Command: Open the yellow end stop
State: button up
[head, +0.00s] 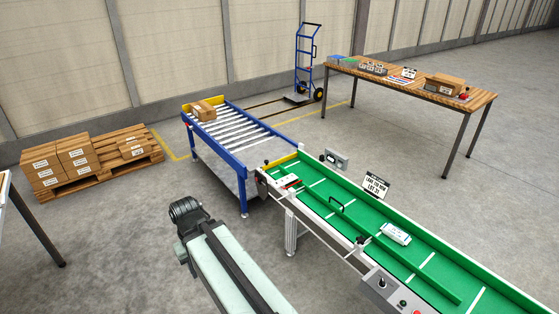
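A yellow end piece (281,162) stands across the left end of the green conveyor (335,200), at the junction with the blue roller table (232,166). A second yellow bar (188,107) crosses the far end of the roller table, behind a brown box (203,110). I cannot tell from this view which of the two is the end stop. Both look upright and in place across their ends. My pale arm link reaches up from the bottom, left of the conveyor, with a dark joint at its top. My gripper is not visible.
A white package (396,233) lies on the green belt. A control panel (390,290) is on the conveyor's near side. A pallet of boxes (78,168) stands left, a hand truck (305,65) behind, a wooden table (410,82) back right.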

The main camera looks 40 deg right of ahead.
aim_at(267, 167)
jog(key=k, duration=1.2)
jog(key=z, duration=0.6)
jog(key=i, duration=3.05)
jog(key=u, duration=1.25)
jog(key=i, duration=0.65)
jog(key=z, duration=0.1)
jog(key=k, duration=1)
jog(key=u, duration=0.05)
